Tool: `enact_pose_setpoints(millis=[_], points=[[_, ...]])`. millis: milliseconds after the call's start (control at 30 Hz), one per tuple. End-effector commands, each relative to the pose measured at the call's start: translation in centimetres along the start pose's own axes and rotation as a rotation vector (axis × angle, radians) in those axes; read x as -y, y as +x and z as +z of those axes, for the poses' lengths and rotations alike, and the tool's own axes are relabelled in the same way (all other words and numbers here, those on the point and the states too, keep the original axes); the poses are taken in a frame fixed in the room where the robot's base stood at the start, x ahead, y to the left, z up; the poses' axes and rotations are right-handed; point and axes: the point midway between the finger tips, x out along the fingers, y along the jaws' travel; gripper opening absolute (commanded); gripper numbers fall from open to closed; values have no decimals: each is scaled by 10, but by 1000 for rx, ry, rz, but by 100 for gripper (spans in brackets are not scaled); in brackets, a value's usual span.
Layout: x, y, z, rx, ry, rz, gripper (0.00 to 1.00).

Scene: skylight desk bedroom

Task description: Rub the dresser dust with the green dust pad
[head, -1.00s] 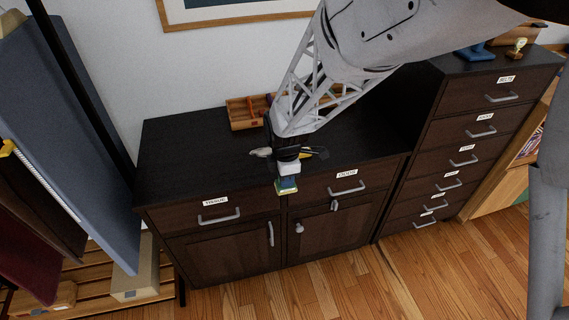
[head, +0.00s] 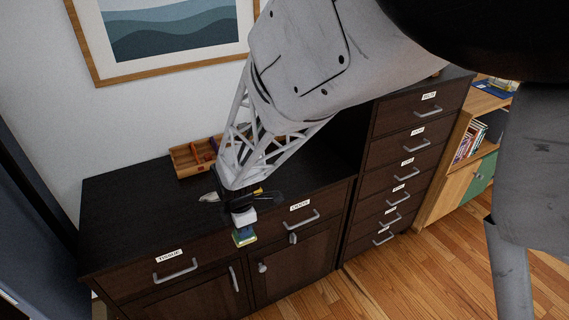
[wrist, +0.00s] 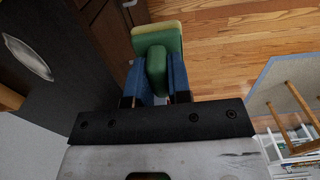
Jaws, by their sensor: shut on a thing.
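The green dust pad (head: 244,238), with a yellowish layer, shows at the front edge of the dark dresser (head: 125,215). My gripper (head: 243,219) is shut on the pad. In the wrist view, the blue fingers (wrist: 157,80) clasp the green grip of the pad (wrist: 157,38), which hangs out past the dresser's front, with floor behind it. I cannot tell whether the pad touches the dresser. I cannot make out any dust on the dark top, and my arm hides part of it.
A wooden tray (head: 187,161) with small items stands at the back of the dresser top. A pale grey object (head: 208,197) lies by my gripper; a similar grey oval (wrist: 28,57) shows in the wrist view. A taller drawer unit (head: 405,150) stands to the right. The left top is clear.

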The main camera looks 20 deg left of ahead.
Motion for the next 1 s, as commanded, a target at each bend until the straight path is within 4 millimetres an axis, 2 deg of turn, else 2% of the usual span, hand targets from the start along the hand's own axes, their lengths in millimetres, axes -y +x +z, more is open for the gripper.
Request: enact_pose_setpoints(millis=[33,67,167,200,367,533,767,1000], points=[[0,0,0,0,0,0,0],[0,0,0,0,0,0,17],[0,0,0,0,0,0,2],[0,0,0,0,0,0,0],[-3,0,0,0,0,0,0],[-17,-2,-2,0,0,0,0],[-59,-8,-8,0,-1,1,0],[-121,-16,-16,0,-1,0,0]])
